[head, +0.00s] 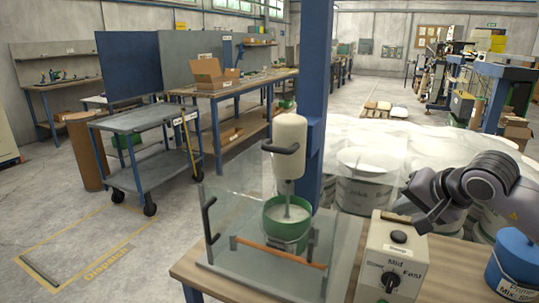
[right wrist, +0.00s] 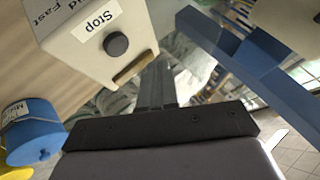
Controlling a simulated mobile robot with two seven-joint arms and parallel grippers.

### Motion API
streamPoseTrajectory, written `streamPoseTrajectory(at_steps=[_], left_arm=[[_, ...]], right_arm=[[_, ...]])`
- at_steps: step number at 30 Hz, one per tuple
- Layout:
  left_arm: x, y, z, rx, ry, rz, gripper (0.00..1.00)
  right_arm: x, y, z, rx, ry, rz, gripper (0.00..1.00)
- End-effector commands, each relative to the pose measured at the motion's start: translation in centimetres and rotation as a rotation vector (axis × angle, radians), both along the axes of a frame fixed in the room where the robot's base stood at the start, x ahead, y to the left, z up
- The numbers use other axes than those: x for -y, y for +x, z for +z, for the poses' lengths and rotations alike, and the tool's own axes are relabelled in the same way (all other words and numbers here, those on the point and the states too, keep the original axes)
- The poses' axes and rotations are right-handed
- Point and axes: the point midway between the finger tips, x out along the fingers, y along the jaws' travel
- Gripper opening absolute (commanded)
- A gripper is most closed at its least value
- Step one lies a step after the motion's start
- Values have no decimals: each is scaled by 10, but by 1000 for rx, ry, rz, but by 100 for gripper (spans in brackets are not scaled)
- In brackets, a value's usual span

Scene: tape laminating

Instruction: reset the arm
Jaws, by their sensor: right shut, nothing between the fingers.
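My right arm reaches in from the right in the head view. My left gripper is in neither view.
A mixer (head: 289,140) stands over a green pot (head: 287,225) behind a clear guard (head: 225,215) on the wooden table (head: 190,268). A blue bucket (head: 515,262) is at the right. White buckets (head: 362,195) stand behind. A blue post (head: 314,80) rises near the mixer.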

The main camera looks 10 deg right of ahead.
Motion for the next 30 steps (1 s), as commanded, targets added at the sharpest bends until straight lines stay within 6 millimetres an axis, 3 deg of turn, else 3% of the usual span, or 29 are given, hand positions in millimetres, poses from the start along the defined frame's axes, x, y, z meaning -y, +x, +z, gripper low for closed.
streamPoseTrajectory(at_steps=[6,9,12,17,20,23,24,26,30], left_arm=[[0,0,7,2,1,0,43],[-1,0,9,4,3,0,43],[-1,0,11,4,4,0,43],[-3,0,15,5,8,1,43],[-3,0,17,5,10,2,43],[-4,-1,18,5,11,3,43],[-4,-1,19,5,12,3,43],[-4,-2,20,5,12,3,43],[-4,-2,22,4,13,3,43]], right_arm=[[-109,-31,-51,-219,598,28,0],[-157,-54,-60,-382,957,-23,0],[-191,-73,-59,-577,1327,-125,0],[-215,-91,-53,-935,1911,-395,0],[-210,-94,-57,-1167,2260,-626,0],[-195,-96,-75,-1397,2591,-911,0],[-187,-97,-86,1371,-2510,960,0],[-174,-102,-108,1241,-2239,965,0],[-146,-129,-173,911,-1640,911,0]])
